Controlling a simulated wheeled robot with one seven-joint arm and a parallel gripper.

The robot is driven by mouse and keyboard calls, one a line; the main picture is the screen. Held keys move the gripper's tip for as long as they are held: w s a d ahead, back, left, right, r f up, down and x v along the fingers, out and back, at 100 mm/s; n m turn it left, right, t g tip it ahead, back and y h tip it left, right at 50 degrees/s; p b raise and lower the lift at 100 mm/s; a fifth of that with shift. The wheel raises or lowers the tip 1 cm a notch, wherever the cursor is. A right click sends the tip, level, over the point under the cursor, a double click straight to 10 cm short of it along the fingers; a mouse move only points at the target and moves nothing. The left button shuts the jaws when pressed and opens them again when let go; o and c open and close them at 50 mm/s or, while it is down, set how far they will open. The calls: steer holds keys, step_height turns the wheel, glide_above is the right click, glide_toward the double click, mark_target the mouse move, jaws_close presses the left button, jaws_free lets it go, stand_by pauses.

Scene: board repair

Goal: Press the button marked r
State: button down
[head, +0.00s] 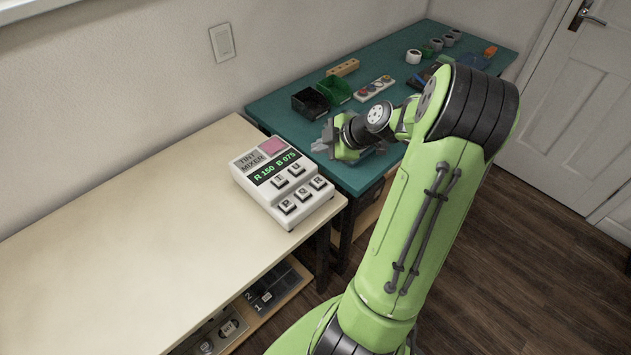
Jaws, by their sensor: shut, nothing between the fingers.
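The tint mixer (262,190) is a white box on the right end of the pale table. Its sloped top has a pink patch, a "TINT MIXER" label and a dark display reading "R 150 B 075" in green. Below the display are white buttons in two rows. The front row reads P (287,205), Q (303,195) and R (318,183), with R at the right end. The upper row has two buttons (289,176), the right one looking like U. My gripper (322,145) is shut and empty, right of and behind the mixer, over the green bench, apart from the buttons.
The green bench (270,105) holds a black bin (310,103), a green bin (335,89), a strip with coloured round buttons (374,88), a wooden block (343,68) and tape rolls. The pale table (130,210) is clear left of the mixer. A shelf below holds small items.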

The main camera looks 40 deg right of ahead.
steer(key=b, duration=0.5)
glide_above(318, 182)
steer(key=f, duration=0.8)
steer(key=shift+s+d, duration=0.25)
steer(key=shift+f+b, duration=0.4)
steer(key=shift+f, duration=0.1)
stand_by(0.6)
steer(key=shift+f+b, duration=0.35)
steer(key=shift+b, duration=0.35)
steer(key=shift+f+b, duration=0.5)
steer(key=shift+b, duration=0.1)
stand_by(0.5)
steer(key=shift+r+p, duration=0.45)
steer(key=shift+r, duration=0.5)
